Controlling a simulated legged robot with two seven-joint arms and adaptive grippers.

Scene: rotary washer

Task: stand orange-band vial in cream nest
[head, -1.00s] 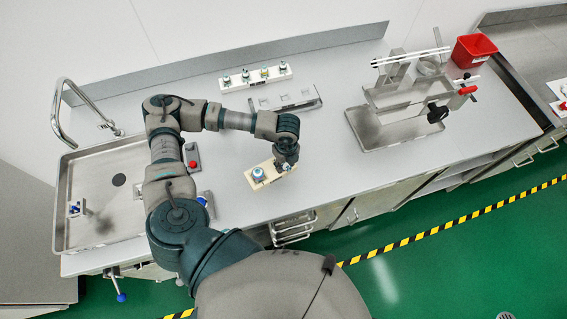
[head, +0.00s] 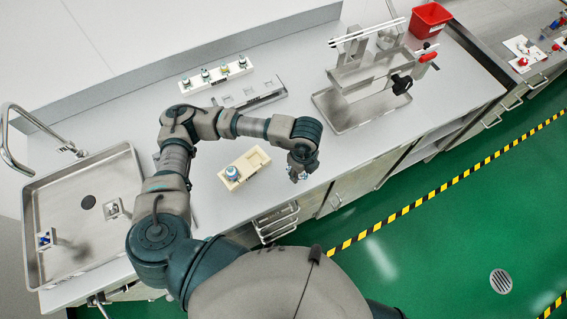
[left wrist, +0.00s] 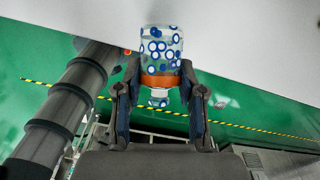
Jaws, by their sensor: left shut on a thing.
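The orange-band vial (left wrist: 160,55), clear with a blue-and-white dotted label, is held between the fingers of my left gripper (left wrist: 158,100) in the left wrist view. Its orange band lies by the fingertips and its narrow end points toward the palm. In the head view my left gripper (head: 298,174) is right of the cream nest (head: 253,163), near the counter's front edge, and mostly hides the vial. The nest is a cream block on the counter. A blue-and-white topped item (head: 232,173) stands at its left end; the right end looks empty. My right gripper is not in view.
A white rack (head: 215,78) with several vials stands behind, with a grey metal holder (head: 255,95) in front of it. A sink (head: 85,215) lies left, a steel stand with tray (head: 350,112) and a red bin (head: 430,20) right.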

